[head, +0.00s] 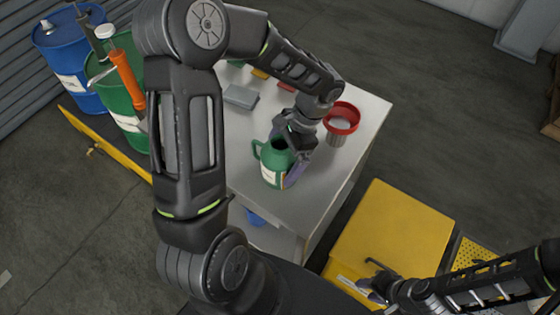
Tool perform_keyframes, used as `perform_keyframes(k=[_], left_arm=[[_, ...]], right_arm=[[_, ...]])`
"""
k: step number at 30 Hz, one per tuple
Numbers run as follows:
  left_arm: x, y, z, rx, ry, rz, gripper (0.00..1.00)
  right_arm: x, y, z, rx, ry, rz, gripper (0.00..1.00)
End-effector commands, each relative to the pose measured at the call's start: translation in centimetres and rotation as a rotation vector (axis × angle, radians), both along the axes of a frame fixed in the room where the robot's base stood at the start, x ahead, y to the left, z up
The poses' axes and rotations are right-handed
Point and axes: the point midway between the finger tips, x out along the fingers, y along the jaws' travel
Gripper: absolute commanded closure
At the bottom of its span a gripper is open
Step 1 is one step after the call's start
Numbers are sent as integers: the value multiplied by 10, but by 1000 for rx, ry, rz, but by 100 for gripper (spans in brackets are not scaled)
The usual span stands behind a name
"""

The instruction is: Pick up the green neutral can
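The green neutral can (268,165) stands upright on the grey-white table top, with its handle on the left and a pale label low on its front. My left gripper (292,165) reaches down from above at the can's right side. A finger overlaps the can's right edge; the other is largely hidden, so I cannot tell whether it grips the can. My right gripper (362,274) is at the lower right over the yellow platform, its fingers apart and empty.
A red-rimmed metal container (342,120) stands right of the can on the table (330,185). A grey box (240,97) lies behind. Blue (72,70) and green (115,95) drums stand at left. A yellow platform (395,235) is at lower right.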

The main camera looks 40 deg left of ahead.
Motion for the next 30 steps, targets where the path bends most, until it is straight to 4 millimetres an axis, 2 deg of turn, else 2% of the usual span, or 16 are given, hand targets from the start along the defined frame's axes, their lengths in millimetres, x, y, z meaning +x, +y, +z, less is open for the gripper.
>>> perform_keyframes(k=[6, 30], left_arm=[[0, 0, 0, 0, 0, 0, 1], [0, 0, 0, 1, 0, 0, 66]], right_arm=[[0, 0, 0, 0, 0, 0, 64], [0, 0, 0, 0, 0, 0, 64]])
